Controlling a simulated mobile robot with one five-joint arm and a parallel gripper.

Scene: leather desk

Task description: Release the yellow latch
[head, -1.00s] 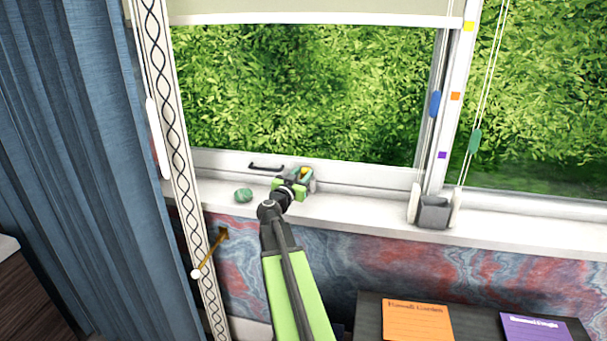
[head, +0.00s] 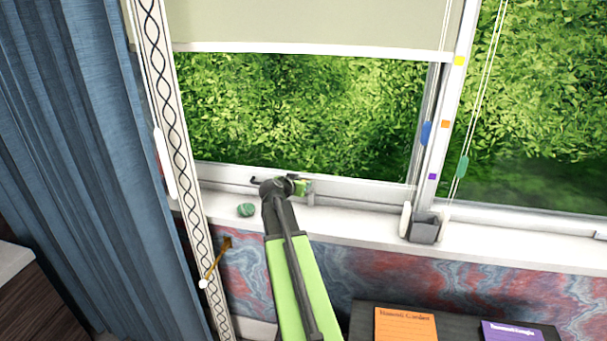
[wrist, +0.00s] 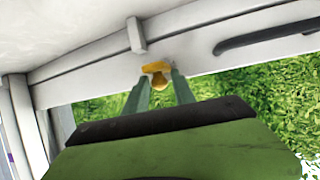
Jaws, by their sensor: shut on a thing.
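The yellow latch (wrist: 157,70) is on the white window frame (wrist: 85,60) in the wrist view, beside a small white block (wrist: 136,36). My gripper (wrist: 160,80) has its two green fingers closed around the latch, with parts of it showing between and beyond the fingertips. In the head view my gripper (head: 303,187) is at the lower window frame, just right of a dark handle (head: 256,181). The latch is mostly hidden by my gripper there.
A green stone-like lump (head: 245,210) lies on the sill left of my wrist. A beige blind (head: 315,22) hangs above. A grey holder (head: 424,228) stands at right on the sill. A blue curtain (head: 60,150) and patterned strip (head: 178,120) are at left.

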